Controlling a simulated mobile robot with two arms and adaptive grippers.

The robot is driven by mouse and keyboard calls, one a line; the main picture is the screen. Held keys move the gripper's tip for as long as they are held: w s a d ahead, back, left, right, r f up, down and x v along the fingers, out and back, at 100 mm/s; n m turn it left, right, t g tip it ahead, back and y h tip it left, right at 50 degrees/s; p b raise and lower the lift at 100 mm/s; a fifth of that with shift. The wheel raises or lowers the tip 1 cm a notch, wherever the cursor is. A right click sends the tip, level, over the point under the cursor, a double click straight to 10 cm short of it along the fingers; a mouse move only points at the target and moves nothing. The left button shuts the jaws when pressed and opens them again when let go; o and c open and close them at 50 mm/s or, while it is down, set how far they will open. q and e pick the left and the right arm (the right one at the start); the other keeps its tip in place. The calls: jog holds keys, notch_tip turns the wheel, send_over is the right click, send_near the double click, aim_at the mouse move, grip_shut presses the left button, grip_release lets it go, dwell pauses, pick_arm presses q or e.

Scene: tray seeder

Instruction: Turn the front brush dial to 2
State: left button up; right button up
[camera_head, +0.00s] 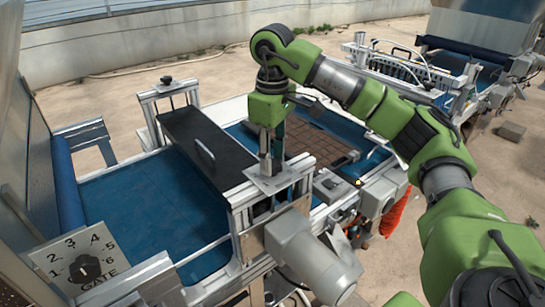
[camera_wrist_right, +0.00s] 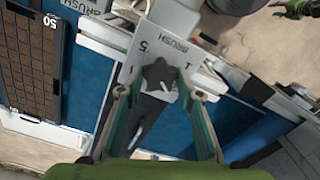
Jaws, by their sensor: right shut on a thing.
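My right gripper (camera_head: 268,166) points down at the small grey plate (camera_head: 291,179) on top of the metal frame across the machine. In the right wrist view, my right gripper (camera_wrist_right: 158,92) has its two fingers on either side of the dark brush dial (camera_wrist_right: 158,74) and is shut on it. The light plate (camera_wrist_right: 143,50) under the dial is marked BRUSH, with a 5 and a 1 showing. The other numbers are hidden, and I cannot tell which one the dial points at. In the head view the gripper hides the dial. My left gripper is not in view.
A plate marked GATE (camera_head: 56,262) with its own dark dial (camera_head: 85,268) is at the lower left. A black cover (camera_head: 190,130) with a handle lies left of the gripper. A dark seed tray (camera_head: 312,142) sits on the blue belt behind. A grey motor (camera_head: 310,255) juts out in front.

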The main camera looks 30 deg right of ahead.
aim_at(273, 162)
jog(key=o, duration=1.1)
jog(key=shift+r, duration=3.8)
